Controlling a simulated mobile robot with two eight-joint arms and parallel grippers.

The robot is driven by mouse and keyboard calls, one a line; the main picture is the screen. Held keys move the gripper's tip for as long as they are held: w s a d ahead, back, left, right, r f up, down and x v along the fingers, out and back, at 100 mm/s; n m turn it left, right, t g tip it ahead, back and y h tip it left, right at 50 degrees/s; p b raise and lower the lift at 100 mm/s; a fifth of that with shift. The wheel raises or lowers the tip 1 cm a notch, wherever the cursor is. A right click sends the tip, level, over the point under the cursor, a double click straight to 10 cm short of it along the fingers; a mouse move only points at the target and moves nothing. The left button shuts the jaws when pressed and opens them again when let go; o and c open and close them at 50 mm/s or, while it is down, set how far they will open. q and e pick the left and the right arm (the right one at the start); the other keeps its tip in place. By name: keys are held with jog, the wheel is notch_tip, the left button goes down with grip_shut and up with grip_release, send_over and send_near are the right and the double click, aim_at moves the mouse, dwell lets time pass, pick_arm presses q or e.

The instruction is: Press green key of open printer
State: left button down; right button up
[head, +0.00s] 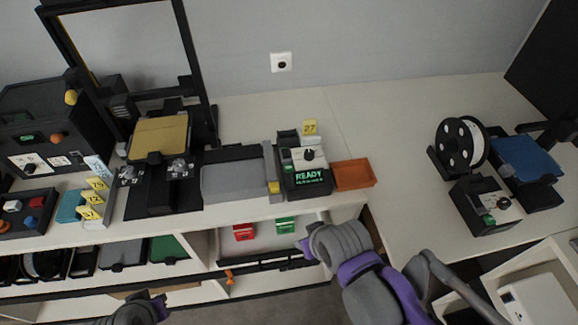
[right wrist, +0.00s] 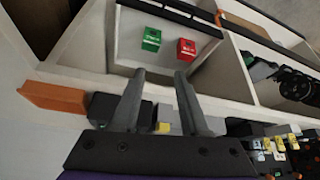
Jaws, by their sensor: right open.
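The open-frame printer (head: 158,139) with a gold bed stands at the left of the bench. A black control box (head: 305,172) with a lit READY display and a dial stands right of it. A green key-like block (head: 286,225) and a red block (head: 243,232) sit in a white bay under the bench. The green block (right wrist: 152,39) and the red block (right wrist: 186,47) also show in the right wrist view. My right gripper (right wrist: 160,74) is open and empty, its fingers pointing towards these blocks, apart from them. My left gripper (head: 160,303) is low at the left, its jaws unclear.
An orange tray (head: 354,174) lies right of the control box. Another printer with a blue bed (head: 527,158) and a control box with a green button (head: 489,219) stand at the right. A black rail (head: 265,263) crosses the bay's front. The bench middle is clear.

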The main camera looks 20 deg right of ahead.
grip_shut()
dwell(1.4)
